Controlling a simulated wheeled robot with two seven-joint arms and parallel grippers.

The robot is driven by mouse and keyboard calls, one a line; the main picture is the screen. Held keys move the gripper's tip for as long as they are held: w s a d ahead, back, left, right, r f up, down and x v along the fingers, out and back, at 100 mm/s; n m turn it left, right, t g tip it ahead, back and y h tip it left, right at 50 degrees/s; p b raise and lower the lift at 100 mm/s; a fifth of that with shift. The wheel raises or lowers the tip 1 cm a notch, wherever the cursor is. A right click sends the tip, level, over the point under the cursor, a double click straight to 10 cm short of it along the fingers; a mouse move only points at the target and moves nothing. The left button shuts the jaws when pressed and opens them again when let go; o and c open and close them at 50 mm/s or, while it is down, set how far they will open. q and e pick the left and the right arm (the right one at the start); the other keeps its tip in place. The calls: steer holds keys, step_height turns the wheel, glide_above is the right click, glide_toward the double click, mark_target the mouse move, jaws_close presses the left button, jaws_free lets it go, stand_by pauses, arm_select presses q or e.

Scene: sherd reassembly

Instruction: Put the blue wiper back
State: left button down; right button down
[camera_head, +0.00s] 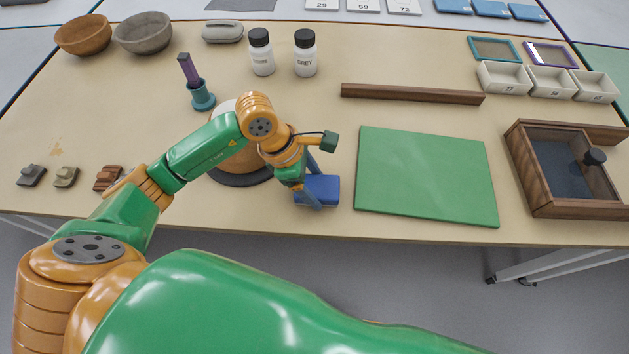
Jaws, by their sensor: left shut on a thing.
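The blue wiper (323,188) is a small blue block near the front edge of the table, left of the green mat. My left gripper (309,190) comes down over it from above and is shut on it. The fingers partly cover the wiper's left side. I cannot tell whether its underside touches the table. My right gripper is not in view.
A round dark-based stand (240,180) is just left of the wiper, partly behind my left arm. The green mat (425,175) lies to the right, with a wooden bar (412,94) behind it. A wooden box (535,178) stands far right. Two white bottles (305,57) stand at the back.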

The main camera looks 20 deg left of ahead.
arm_select(q)
steer(key=shift+f, duration=0.1)
steer(key=shift+f+b, duration=0.15)
steer(key=shift+b, duration=0.15)
jaws_free()
steer(key=p+v, duration=0.1)
steer(key=v, duration=1.1)
steer(key=shift+r, duration=0.3)
steer(key=shift+s, duration=0.1)
